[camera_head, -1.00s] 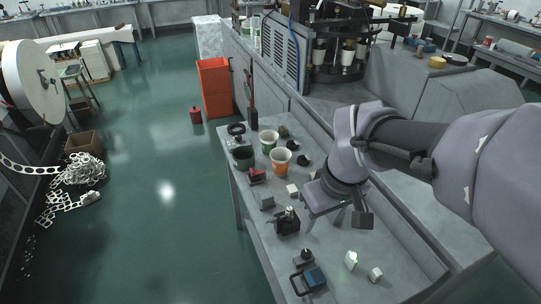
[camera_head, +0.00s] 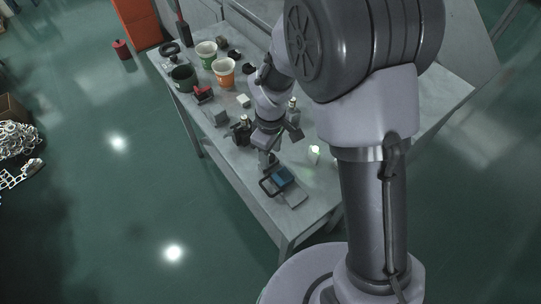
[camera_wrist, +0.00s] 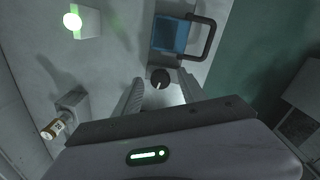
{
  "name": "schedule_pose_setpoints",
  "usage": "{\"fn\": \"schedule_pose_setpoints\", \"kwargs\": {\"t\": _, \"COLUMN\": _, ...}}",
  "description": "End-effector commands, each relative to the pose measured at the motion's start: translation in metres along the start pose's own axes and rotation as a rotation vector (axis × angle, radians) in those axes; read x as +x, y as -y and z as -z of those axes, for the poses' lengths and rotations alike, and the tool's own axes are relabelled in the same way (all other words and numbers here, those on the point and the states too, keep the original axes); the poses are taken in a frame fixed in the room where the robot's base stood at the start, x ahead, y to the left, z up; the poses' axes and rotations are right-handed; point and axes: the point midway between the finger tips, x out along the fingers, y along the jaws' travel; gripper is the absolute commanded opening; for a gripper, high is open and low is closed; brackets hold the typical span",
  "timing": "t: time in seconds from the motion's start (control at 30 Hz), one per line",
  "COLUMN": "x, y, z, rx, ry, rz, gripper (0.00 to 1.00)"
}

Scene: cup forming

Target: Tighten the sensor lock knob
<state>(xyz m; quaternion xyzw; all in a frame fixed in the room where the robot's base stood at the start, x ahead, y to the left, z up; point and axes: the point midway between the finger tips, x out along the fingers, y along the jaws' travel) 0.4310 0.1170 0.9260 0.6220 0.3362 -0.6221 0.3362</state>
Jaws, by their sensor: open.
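The knob (camera_wrist: 160,77) is small, dark and round with a pale mark, and sits on a light-coloured part in the wrist view. My gripper (camera_wrist: 160,84) is open, its two fingers on either side of the knob. A gap shows beside the knob, and I cannot tell whether either finger touches it. In the head view my gripper (camera_head: 268,160) points down over the worktable, next to the blue-topped device, and hides the knob.
The blue-topped device (camera_head: 283,177) with its black handle (camera_wrist: 209,38) is close beside the knob. A white block with a green light (camera_head: 314,153) stands nearby on the worktable (camera_head: 318,198). Green (camera_head: 206,52) and orange (camera_head: 224,72) cups stand farther back.

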Motion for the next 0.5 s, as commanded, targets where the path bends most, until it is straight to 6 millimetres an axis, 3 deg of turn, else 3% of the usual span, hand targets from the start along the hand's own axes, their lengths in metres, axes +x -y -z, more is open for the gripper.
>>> {"fn": "schedule_pose_setpoints", "kwargs": {"t": 0.3, "x": 0.0052, "y": 0.0001, "z": -0.0001, "rx": 0.001, "ry": 0.000, "rz": 0.000, "gripper": 0.49}}
{"fn": "schedule_pose_setpoints", "kwargs": {"t": 0.5, "x": 0.0050, "y": 0.0001, "z": -0.0001, "rx": 0.001, "ry": 0.000, "rz": 0.000, "gripper": 0.11}}
